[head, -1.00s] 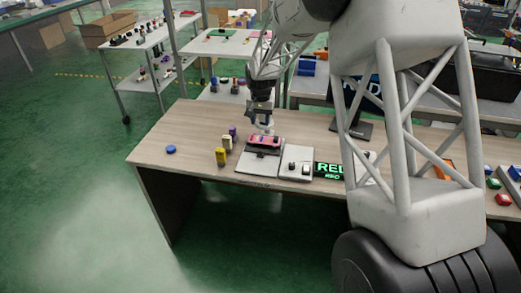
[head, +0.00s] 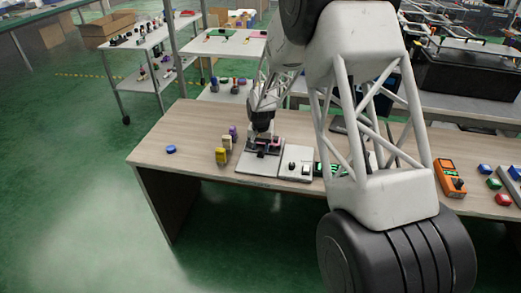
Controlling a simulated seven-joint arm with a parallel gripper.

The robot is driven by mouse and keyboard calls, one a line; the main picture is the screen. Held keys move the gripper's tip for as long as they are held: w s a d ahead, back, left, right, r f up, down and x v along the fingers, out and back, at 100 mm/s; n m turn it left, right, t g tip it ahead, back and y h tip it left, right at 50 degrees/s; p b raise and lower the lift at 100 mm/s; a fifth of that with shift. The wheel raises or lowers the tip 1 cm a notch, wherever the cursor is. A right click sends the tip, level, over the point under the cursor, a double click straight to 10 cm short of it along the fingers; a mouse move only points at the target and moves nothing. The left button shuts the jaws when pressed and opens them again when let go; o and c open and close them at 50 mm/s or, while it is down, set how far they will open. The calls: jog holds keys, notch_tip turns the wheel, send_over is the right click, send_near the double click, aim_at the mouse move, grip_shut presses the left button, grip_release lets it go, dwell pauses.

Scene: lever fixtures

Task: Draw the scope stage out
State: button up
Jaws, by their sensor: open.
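The scope stage is probably the small fixture with a pinkish-red top (head: 275,142) and a dark front part, on a light grey base plate (head: 248,167) near the desk's front edge. My gripper (head: 262,139) points down over this fixture and covers much of its top. The jaws are open, with the fixture's top at or just below the fingertips. At this size I cannot tell whether the fingers touch it or stand around it.
A blue disc (head: 171,149) lies farther left. An orange device (head: 449,177) lies far right.

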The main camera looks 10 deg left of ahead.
jog(key=shift+f, duration=0.9)
grip_shut()
